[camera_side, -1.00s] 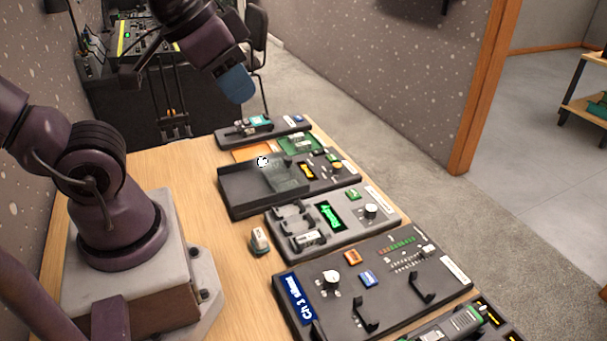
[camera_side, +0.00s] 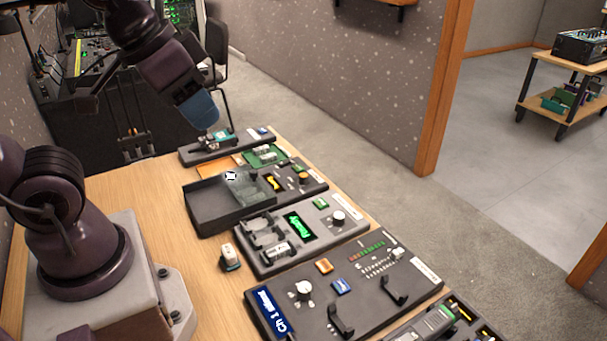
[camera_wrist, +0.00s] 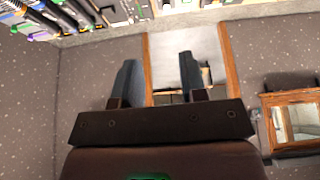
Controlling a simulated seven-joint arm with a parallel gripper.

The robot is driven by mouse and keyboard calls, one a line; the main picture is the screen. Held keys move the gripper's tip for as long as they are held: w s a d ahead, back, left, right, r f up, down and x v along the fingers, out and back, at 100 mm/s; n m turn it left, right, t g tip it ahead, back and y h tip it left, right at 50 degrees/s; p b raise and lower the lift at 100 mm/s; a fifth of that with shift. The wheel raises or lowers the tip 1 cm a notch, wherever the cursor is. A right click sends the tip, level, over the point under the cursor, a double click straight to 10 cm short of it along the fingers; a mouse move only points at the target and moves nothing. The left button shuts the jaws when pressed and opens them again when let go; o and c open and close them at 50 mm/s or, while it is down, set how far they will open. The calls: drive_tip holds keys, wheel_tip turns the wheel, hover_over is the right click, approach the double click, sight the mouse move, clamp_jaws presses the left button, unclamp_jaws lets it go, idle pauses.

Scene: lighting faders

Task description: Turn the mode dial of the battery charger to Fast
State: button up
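The battery charger (camera_side: 262,260) is a dark grey unit in the middle of the row of devices in the side view. It has battery bays on its left, one holding a white battery (camera_side: 277,252), and a lit green display (camera_side: 298,225). Its white mode dial (camera_side: 339,217) is at the right; its pointer and labels are too small to read. My gripper (camera_side: 200,110) is above the far end of the table, well away from the dial. In the wrist view its two fingers (camera_wrist: 157,72) stand apart with nothing between them. The charger is not recognisable in the wrist view.
A white and dark block (camera_side: 229,258) stands on the wood left of the charger. A large fader panel (camera_side: 372,312) with hooked handles lies nearer, and an open dark tray (camera_side: 205,218) lies beyond. Bare table (camera_side: 130,200) is free near my base.

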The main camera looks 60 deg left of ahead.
drive_tip(key=shift+o, duration=0.8)
drive_tip(key=w+a+f+n+g, duration=0.1)
drive_tip(key=w+a+f+g, duration=0.1)
drive_tip(key=w, duration=0.4)
drive_tip(key=w+a+f+n+g, duration=0.2)
drive_tip(key=w+a+f, duration=0.3)
drive_tip(key=w, duration=0.1)
drive_tip(key=shift+a, duration=0.25)
drive_tip(key=n, duration=0.6)
approach(303, 175)
drive_tip(key=shift+g, duration=0.4)
drive_tip(key=f, duration=0.6)
drive_tip(key=w+f, duration=0.1)
drive_tip(key=f, duration=0.2)
drive_tip(key=shift+f, duration=0.2)
drive_tip(key=c, duration=0.9)
